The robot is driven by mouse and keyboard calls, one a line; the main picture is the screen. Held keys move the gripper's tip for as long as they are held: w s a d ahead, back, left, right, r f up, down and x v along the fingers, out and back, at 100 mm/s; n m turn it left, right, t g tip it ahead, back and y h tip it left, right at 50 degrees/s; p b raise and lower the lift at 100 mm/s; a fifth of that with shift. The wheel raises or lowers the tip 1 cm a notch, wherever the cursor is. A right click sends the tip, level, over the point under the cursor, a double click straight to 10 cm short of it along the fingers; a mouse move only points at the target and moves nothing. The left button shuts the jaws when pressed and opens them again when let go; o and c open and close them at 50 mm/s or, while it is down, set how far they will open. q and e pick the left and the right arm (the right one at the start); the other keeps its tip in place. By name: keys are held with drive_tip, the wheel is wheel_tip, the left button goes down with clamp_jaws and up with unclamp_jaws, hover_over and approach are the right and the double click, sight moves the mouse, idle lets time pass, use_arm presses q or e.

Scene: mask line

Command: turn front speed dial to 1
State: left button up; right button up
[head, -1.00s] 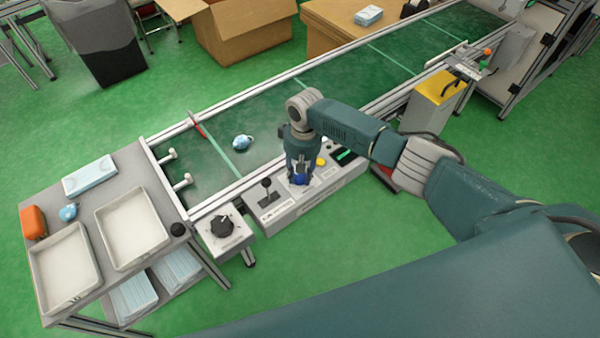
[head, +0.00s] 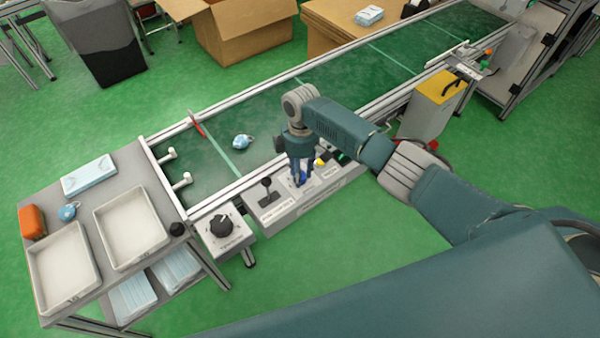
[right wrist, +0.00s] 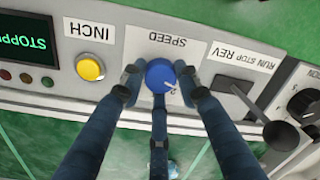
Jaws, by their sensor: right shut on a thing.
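The speed dial is a round blue knob (right wrist: 160,74) under a SPEED label, with a pale mark and what looks like a 2 at its lower right edge in the right wrist view. In the head view the dial (head: 302,179) shows as a small blue spot on the control panel below the belt. My right gripper (right wrist: 160,80) is shut on the dial, with fingers on its left and right sides and one below it. In the head view the right gripper (head: 302,175) points down at the panel. My left gripper is out of view.
A yellow INCH button (right wrist: 90,67) and a STOPPED display (right wrist: 27,38) sit left of the dial in the wrist view. A black RUN STOP REV lever (right wrist: 277,130) stands close at right. A separate black dial (head: 221,225) is on a box at the belt's end.

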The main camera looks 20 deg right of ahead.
drive_tip(key=shift+s+d+f+n, duration=0.1)
drive_tip(key=shift+n, duration=0.55)
drive_tip(key=shift+s+f+n, duration=0.1)
drive_tip(key=shift+n, duration=0.85)
drive_tip(key=shift+d, duration=0.1)
drive_tip(key=o, duration=1.2)
drive_tip(key=shift+c, duration=0.2)
drive_tip(key=shift+w+r, duration=0.1)
drive_tip(key=shift+r, duration=0.05)
drive_tip(key=shift+r, duration=0.15)
drive_tip(key=shift+w+r, duration=0.15)
drive_tip(key=shift+r, duration=0.25)
wheel_tip(320, 180, up, 11)
drive_tip(key=shift+w, duration=0.15)
